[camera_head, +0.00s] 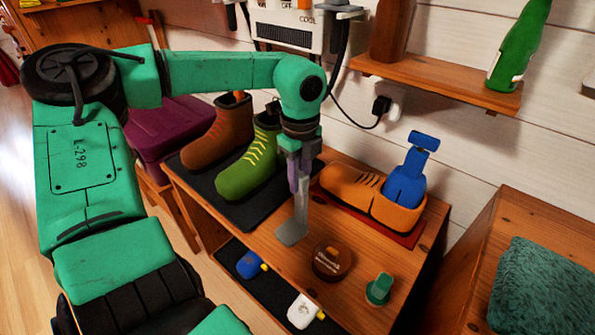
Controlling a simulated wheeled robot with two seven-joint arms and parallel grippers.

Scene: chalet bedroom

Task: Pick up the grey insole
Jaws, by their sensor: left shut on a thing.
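My left gripper (299,178) points down over the wooden bench and is shut on the grey insole (294,232). The insole hangs below the fingers as a narrow grey strip with a wider, flat lower end. Its upper part is partly hidden by the fingers. I cannot tell whether its lower end touches the bench top. My right gripper is not in view.
On the bench (258,243), a brown boot (216,137) and a green boot (250,172) stand left of the gripper. An orange shoe (345,183) holding a blue tool (406,178) is at right. A round brown tin (333,263) and green knob (379,289) stand in front.

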